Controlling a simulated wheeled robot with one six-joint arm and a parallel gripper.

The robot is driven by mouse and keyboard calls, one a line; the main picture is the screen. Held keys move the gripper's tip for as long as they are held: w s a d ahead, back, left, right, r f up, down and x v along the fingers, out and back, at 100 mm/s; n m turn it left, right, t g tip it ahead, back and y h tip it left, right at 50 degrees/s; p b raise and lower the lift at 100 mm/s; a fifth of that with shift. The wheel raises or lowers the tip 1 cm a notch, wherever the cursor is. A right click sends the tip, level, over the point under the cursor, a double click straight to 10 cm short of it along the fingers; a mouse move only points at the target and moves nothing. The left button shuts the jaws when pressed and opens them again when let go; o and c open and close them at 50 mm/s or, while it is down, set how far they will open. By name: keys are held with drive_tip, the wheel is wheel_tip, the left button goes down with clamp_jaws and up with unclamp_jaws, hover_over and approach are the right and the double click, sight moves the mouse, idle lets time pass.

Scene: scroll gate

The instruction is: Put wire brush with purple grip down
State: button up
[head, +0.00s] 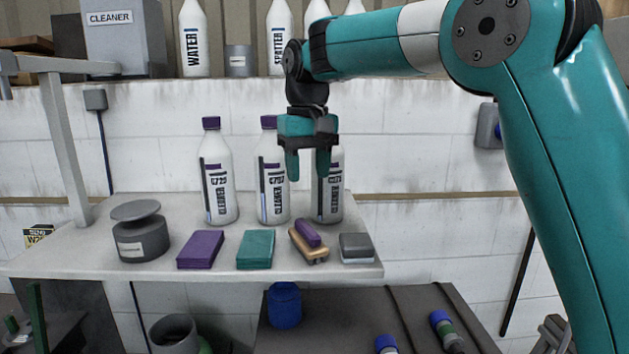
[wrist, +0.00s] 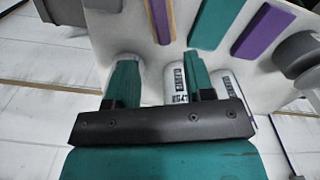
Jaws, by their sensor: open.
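The wire brush with purple grip (head: 308,234) lies on the pale shelf (head: 110,268), near its front edge. Its wooden body is tan. It also shows at the top of the wrist view (wrist: 159,20). My gripper (head: 308,176) is open and empty, above the shelf and in front of the cleaner bottles. Its fingers point down, above the brush in the head view and apart from it. Both fingers show in the wrist view with a gap between them.
A teal block (head: 256,249) and a purple block (head: 201,249) lie left of the brush; a grey block (head: 356,247) lies close on its right. Three cleaner bottles (head: 217,180) stand behind. A grey scale-like object (head: 140,235) stands at the left. The shelf's right end is close.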

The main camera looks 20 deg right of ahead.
drive_tip(key=shift+s+r, duration=0.1)
drive_tip(key=shift+r, duration=0.1)
drive_tip(key=s+a+f+n+y+b, duration=0.1)
drive_tip(key=s+f, duration=0.3)
drive_tip(key=s, duration=0.6)
drive_tip(key=s+a+f+n+y+b, duration=0.1)
drive_tip(key=s+f, duration=0.4)
drive_tip(key=s, duration=0.5)
drive_tip(key=s+a+f+n+y+b, duration=0.1)
drive_tip(key=s+f+n, duration=0.3)
drive_tip(key=s, duration=0.6)
drive_tip(key=shift+s+a+f+y, duration=0.2)
drive_tip(key=shift+a+f+y, duration=0.4)
drive_tip(key=shift+a+f, duration=0.1)
